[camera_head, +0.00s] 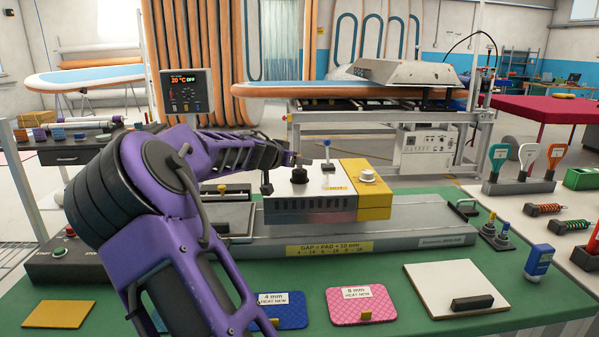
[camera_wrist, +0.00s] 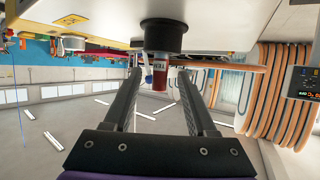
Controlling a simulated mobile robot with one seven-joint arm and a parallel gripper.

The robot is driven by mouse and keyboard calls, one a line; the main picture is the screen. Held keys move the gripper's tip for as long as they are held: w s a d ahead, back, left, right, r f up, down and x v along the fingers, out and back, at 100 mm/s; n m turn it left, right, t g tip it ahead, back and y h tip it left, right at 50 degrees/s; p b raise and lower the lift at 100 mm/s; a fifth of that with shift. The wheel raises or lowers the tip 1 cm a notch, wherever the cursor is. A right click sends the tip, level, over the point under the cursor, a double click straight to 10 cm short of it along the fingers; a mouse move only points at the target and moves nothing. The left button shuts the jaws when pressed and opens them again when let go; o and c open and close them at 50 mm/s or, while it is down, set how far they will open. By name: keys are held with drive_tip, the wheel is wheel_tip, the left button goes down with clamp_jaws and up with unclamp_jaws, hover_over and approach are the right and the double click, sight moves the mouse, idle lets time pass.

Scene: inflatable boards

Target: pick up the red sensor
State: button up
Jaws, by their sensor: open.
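In the wrist view, my gripper (camera_wrist: 160,73) is open, its two dark fingers apart. I see no clear red sensor there.
The white and yellow machine (camera_head: 374,203) sits on a grey rail on the green bench (camera_head: 225,292), with knobs on top. A blue device (camera_head: 539,259), blue pad (camera_head: 282,312), pink pad (camera_head: 361,307) and white board (camera_head: 442,276) lie in front and right. A control display (camera_head: 187,91) stands behind.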

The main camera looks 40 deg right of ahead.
drive_tip(key=shift+w+d+f, duration=0.25)
drive_tip(key=shift+d+f, duration=0.05)
drive_tip(key=shift+d, duration=0.3)
clamp_jaws()
